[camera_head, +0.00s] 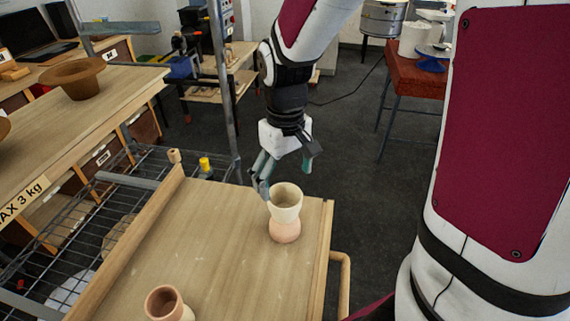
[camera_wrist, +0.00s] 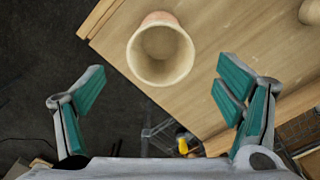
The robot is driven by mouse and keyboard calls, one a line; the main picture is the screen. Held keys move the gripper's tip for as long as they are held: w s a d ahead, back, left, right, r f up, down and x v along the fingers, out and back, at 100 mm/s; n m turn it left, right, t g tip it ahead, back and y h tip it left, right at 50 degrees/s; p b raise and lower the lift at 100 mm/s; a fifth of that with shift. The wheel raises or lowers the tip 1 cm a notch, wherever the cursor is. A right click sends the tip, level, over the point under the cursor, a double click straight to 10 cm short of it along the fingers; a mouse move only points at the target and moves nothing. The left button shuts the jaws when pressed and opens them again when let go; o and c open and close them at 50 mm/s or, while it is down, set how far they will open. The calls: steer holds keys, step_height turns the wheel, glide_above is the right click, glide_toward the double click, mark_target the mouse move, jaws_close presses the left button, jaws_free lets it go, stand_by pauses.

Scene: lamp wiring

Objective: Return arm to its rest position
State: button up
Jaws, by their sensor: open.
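My gripper (camera_head: 285,172) hangs at the end of my arm near the far right corner of the wooden cart top (camera_head: 215,230). Its teal-padded fingers are spread with nothing between them. A clay vessel (camera_head: 285,208), cream above and pinkish below, stands upright on the cart just in front of the gripper in the head view. In the wrist view the gripper (camera_wrist: 160,110) is wide open, and the vessel (camera_wrist: 160,52) shows its round mouth ahead of the fingers, apart from both.
Another clay vessel (camera_head: 168,303) stands at the cart's near edge. A wooden bench (camera_head: 75,110) with a brown bowl (camera_head: 73,78) and a wire rack (camera_head: 70,235) lie left. A yellow-capped bottle (camera_head: 205,167) is behind the cart. A red table (camera_head: 418,78) stands back right; dark floor is clear between.

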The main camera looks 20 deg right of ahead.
steer(key=s+r+m+t, duration=0.2)
steer(key=s+r+t, duration=0.3)
steer(key=s+r, duration=0.9)
steer(key=shift+r, duration=0.5)
stand_by(0.5)
